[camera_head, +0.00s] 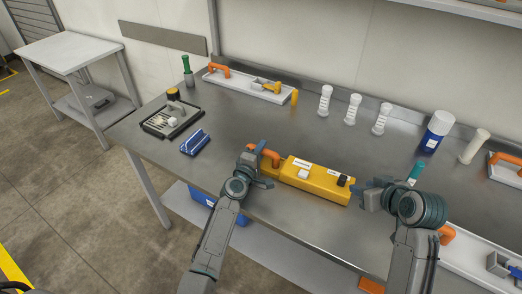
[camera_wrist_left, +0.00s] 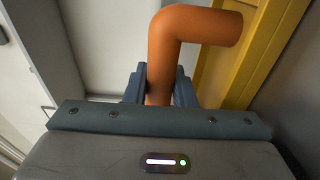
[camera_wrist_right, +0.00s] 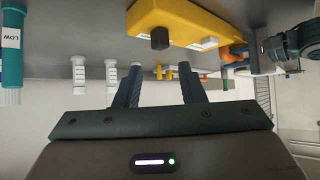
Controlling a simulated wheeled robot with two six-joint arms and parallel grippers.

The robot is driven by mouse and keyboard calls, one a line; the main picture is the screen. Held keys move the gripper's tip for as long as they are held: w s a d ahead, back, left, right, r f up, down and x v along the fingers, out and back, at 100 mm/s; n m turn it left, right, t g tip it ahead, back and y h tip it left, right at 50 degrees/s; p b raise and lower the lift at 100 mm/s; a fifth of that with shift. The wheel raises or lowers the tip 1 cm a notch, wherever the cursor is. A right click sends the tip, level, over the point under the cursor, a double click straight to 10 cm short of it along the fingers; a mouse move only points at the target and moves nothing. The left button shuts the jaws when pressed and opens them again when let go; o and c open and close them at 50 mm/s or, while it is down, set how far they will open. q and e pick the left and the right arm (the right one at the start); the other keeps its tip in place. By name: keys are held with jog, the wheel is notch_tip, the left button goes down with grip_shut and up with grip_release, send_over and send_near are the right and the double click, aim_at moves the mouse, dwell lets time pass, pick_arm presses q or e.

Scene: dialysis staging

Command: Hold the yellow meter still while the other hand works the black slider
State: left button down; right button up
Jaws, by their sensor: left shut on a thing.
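The yellow meter (camera_head: 309,182) lies on the metal bench near its front edge, with an orange handle (camera_head: 264,153) at its left end. My left gripper (camera_head: 260,167) is shut on this handle; in the left wrist view the orange handle (camera_wrist_left: 165,50) sits between the jaws. The black slider (camera_head: 343,180) stands on top near the meter's right end; in the right wrist view it is a black knob (camera_wrist_right: 159,39). My right gripper (camera_head: 368,189) is to the right of the meter, apart from the slider. In the right wrist view its fingers (camera_wrist_right: 158,90) are spread and empty.
Behind the meter stand several white bottles (camera_head: 354,109). A blue rack (camera_head: 195,142) and a black tray (camera_head: 155,124) lie left. Bench between meter and bottles is clear.

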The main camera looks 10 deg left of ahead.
jog(key=shift+c, duration=0.3)
grip_shut()
jog(key=s+d+f+m+t+y, duration=0.1)
jog(key=d+f+m+t, duration=0.1)
jog(key=m, duration=0.3)
jog(key=s+d+f+m+t+y, duration=0.1)
jog(key=d+f+m+t+y, duration=0.1)
jog(key=m, duration=0.4)
jog(key=s+d+f+m+t+y, duration=0.1)
jog(key=s+d+f+m+t, duration=0.1)
jog(key=m, duration=0.4)
jog(key=shift+d+f, duration=0.35)
jog(key=shift+d, duration=0.25)
jog(key=shift+d+f, duration=0.3)
jog(key=shift+d, duration=0.3)
